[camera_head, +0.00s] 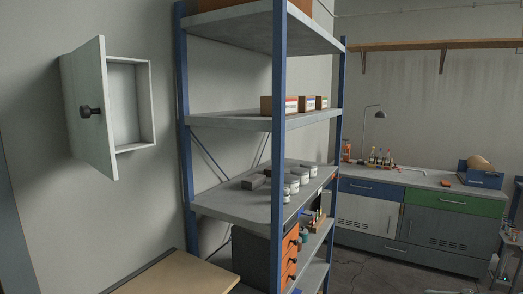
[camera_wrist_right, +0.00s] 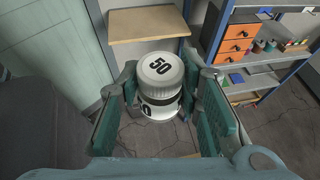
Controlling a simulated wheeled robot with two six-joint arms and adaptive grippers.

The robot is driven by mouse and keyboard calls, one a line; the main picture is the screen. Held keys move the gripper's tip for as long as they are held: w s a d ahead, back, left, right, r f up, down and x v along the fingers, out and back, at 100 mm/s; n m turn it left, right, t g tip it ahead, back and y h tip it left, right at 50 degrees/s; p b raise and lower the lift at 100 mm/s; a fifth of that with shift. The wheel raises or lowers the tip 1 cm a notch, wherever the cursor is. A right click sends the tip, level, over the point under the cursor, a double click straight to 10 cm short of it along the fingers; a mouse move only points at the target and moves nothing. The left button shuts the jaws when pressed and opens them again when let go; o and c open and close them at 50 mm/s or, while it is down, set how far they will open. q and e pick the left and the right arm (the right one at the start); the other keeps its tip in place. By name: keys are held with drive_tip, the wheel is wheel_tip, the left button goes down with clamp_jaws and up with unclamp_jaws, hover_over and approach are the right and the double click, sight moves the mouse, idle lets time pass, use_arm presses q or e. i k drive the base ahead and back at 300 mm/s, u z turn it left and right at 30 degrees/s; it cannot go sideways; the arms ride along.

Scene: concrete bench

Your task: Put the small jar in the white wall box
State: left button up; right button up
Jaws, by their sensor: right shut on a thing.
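The white wall box (camera_head: 131,101) hangs on the grey wall at the left of the head view. Its door (camera_head: 92,110), with a dark knob, stands open to the left, and the part of the inside that shows is empty. My right gripper (camera_wrist_right: 161,101) is shut on the small jar (camera_wrist_right: 161,72) in the right wrist view. The jar is white, with a black 50 on its lid and a dark band around its body, and sits between the two teal finger pads. Neither gripper shows in the head view.
A blue-post shelf rack (camera_head: 279,120) stands right of the box, with several white jars (camera_head: 292,182) and dark blocks on its middle shelf. A wooden tabletop (camera_head: 180,275) lies below the box. The space between box and rack is clear wall.

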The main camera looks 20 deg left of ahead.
sight(117, 148)
drive_tip(key=u, duration=1.9)
